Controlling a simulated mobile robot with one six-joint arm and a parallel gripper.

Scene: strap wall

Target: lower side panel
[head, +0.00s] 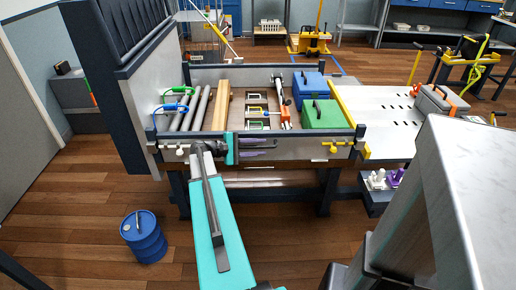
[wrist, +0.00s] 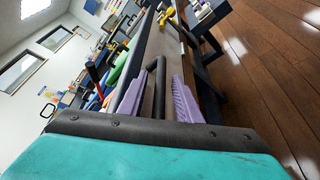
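The side panel (head: 305,148) stands upright along the near side of the loaded bed, with a dark top rail. In the wrist view the panel (wrist: 165,45) runs away from me, with a dark bar handle (wrist: 160,65) on it. My gripper (head: 272,147) is at the panel's outer face, near its middle. Its two purple fingers (wrist: 160,76) lie on either side of the handle, with gaps visible, so it looks open around the bar. Contact cannot be told. A yellow latch (head: 335,146) is at the panel's right end.
The bed holds grey tubes, a wooden plank (head: 221,105), a blue case (head: 308,86) and a green case (head: 321,114). A tall dark-framed panel (head: 115,60) stands at left. A blue drum (head: 144,237) is on the floor. Floor below the bed's front is partly clear.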

